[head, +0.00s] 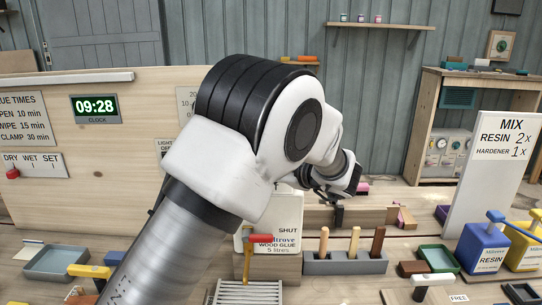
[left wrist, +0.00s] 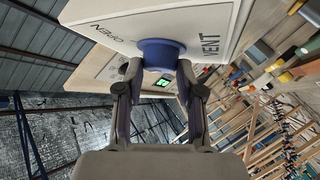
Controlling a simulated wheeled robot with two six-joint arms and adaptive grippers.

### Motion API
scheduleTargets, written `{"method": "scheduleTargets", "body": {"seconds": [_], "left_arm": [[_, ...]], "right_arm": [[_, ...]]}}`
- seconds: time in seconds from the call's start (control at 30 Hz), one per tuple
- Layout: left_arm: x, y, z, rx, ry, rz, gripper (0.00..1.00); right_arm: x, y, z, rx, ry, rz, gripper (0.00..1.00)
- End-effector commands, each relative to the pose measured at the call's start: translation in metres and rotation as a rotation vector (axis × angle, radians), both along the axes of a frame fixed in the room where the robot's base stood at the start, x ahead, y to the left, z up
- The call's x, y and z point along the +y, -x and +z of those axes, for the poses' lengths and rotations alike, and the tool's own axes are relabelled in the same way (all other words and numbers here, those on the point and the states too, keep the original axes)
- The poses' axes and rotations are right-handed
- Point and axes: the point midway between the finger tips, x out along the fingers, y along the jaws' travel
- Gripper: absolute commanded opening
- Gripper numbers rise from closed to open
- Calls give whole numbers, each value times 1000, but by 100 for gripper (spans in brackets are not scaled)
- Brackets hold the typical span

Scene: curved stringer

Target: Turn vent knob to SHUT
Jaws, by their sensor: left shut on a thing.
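The round blue vent knob (left wrist: 161,54) sits on a white panel (left wrist: 105,22) in the left wrist view. The panel reads OPEN on the left of the knob and VENT on the right. My left gripper (left wrist: 160,70) is shut on the knob, one finger on each side. No pointer on the knob can be made out. In the head view my left arm hides the knob and most of the gripper. A white panel marked SHUT (head: 290,230) shows partly beside the arm. My right gripper is in neither view.
A clock (head: 96,108) hangs on the left board.

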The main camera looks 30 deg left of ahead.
Motion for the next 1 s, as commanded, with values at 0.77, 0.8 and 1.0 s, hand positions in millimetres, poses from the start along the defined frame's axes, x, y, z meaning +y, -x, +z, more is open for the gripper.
{"method": "scheduleTargets", "body": {"seconds": [0.77,0.8,1.0], "left_arm": [[0,-2,-2,-79,139,160,2],[0,-2,-2,-79,139,160,2],[0,-1,-2,-78,138,159,62]], "right_arm": [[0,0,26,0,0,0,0],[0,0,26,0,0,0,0],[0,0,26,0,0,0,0]]}}
